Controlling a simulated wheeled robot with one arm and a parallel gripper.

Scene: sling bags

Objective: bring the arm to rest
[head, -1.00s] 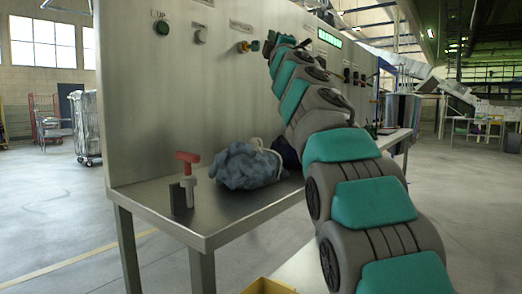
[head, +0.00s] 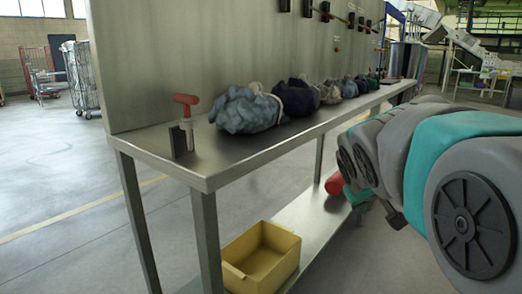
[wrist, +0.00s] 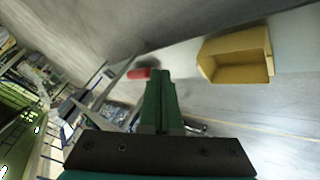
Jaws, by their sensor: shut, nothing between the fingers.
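My gripper (wrist: 159,85) shows in the wrist view as two green fingers pressed together, with nothing between them. It is clear of the bench. In the head view my grey and teal arm fills the right side, folded low beside the bench; its own links hide most of the gripper there. A row of sling bags lies on the steel bench top (head: 190,160): a grey-blue bag (head: 245,110) nearest, then a dark navy bag (head: 297,97) and several more farther back.
A red-handled tool (head: 186,101) stands in a holder at the bench's near end. A yellow bin (head: 262,257) sits on the lower shelf and also shows in the wrist view (wrist: 237,55). A red cylinder (head: 335,184) is near the arm. Open floor lies left.

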